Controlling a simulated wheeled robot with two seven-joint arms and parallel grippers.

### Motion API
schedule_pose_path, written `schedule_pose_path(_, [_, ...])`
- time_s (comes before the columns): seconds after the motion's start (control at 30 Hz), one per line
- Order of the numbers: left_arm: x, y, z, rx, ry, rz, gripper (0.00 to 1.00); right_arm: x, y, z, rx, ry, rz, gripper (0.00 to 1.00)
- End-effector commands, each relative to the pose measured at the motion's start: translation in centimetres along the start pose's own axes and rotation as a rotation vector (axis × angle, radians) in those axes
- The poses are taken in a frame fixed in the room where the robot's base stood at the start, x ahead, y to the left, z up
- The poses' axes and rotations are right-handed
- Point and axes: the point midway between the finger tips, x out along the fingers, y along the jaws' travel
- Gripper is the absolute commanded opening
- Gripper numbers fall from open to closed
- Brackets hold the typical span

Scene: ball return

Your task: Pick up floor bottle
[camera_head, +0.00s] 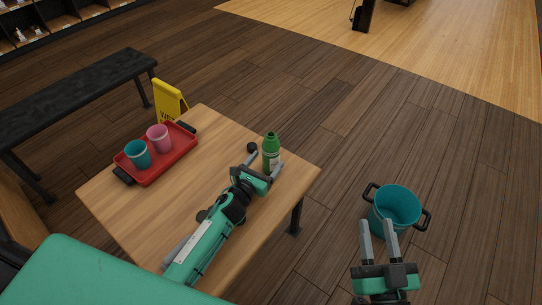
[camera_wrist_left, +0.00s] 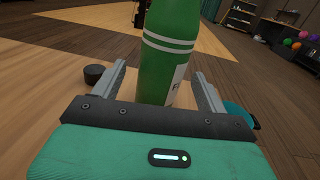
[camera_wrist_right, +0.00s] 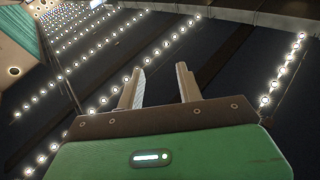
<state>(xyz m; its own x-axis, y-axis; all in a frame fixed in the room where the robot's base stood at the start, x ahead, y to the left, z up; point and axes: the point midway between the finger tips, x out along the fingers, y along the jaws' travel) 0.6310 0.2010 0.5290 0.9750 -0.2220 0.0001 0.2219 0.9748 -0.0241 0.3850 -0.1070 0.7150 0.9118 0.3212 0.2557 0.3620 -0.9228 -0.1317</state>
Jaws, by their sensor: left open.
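A green bottle (camera_head: 271,150) with a pale label stands upright on the wooden table (camera_head: 207,150), near its right corner. My left gripper (camera_head: 264,167) is open at the bottle, low over the table. In the left wrist view the bottle (camera_wrist_left: 169,50) rises between the two open fingers (camera_wrist_left: 164,90); whether they touch it I cannot tell. My right gripper (camera_head: 377,240) is open and empty, raised in front of the teal bucket in the head view. In the right wrist view its fingers (camera_wrist_right: 160,85) are apart with only the ceiling lights behind. I see no bottle on the floor.
A red tray (camera_head: 180,165) with a teal cup (camera_head: 138,154) and a pink cup (camera_head: 159,138) is on the table. A black puck-like object (camera_head: 252,147) lies beside the bottle. A teal bucket (camera_head: 398,206), yellow sign (camera_head: 170,100) and black bench (camera_head: 75,95) stand around.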

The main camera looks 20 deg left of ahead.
Motion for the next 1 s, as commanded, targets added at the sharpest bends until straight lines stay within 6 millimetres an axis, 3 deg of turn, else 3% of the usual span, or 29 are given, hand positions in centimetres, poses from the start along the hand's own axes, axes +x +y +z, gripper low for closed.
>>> schedule_pose_path(0.17, [1.0, 0.0, -0.1, -0.001, -0.001, 0.000, 0.75, 0.1, 0.1, -0.4, -0.004, 0.029, 0.000, 0.36])
schedule_pose_path(0.5, [5.1, -0.1, -0.5, -0.001, -0.001, -0.001, 0.75, 0.8, 0.7, -4.5, -0.035, 0.241, -0.002, 0.36])
schedule_pose_path(0.8, [5.5, -0.1, -0.5, -0.001, 0.001, 0.000, 0.75, 0.8, 0.7, -4.8, -0.037, 0.259, -0.002, 0.36])
schedule_pose_path(1.0, [5.5, -0.1, -0.5, -0.001, 0.001, 0.000, 0.38, 0.8, 0.7, -4.8, -0.037, 0.258, -0.002, 0.36])
